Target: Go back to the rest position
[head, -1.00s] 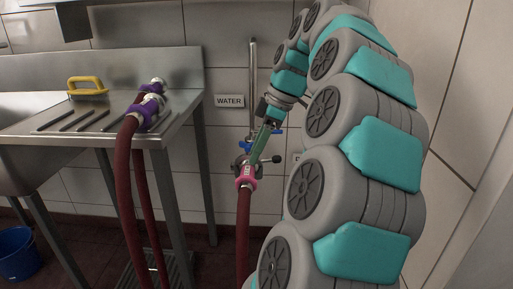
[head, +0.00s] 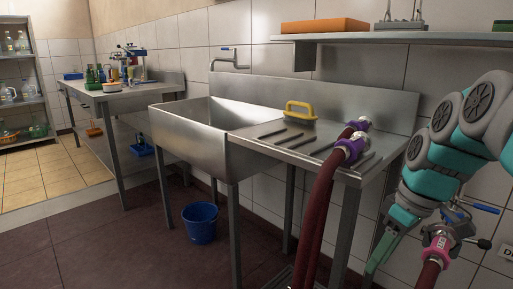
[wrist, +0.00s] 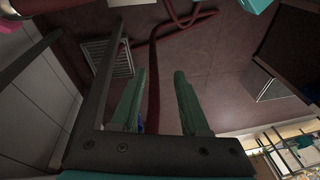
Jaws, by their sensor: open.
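My gripper (head: 378,256) hangs low at the right of the head view, beneath my folded teal and grey arm, left of a pink hose coupling (head: 436,244). In the wrist view its two green fingers (wrist: 163,100) are spread apart with nothing between them. They point toward the dark red floor (wrist: 215,50). The pink coupling joins a dark red hose to a wall valve with a blue lever (head: 486,209). The gripper appears apart from the coupling.
A blue bucket (head: 200,222) stands on the floor. A work table (head: 115,97) and shelf rack (head: 24,100) stand at left. Open floor lies at lower left.

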